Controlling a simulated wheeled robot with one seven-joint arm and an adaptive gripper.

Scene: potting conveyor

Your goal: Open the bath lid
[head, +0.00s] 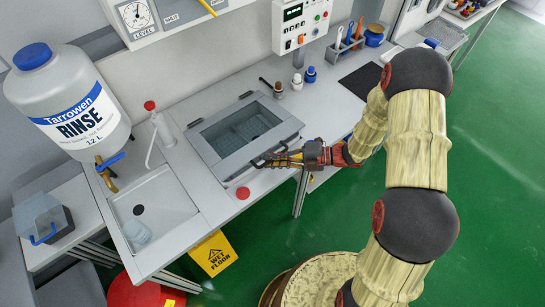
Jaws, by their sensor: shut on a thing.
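The bath lid (214,145) is a grey frame with a clear window, set in the white bench. It lies over the bath, looking flat or nearly so; a basket-like grid shows dimly through the window. My gripper (266,160) reaches in from the right along the lid's front edge. Its fingers are shut at that edge, on what seems to be the lid's handle. The fingers hide the handle, so the exact hold is unclear.
A sink (165,205) with a beaker (138,231) lies left of the bath, below a large rinse jug (75,105). A white wash bottle (162,130) stands behind the sink. A red disc (243,193) lies in front.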

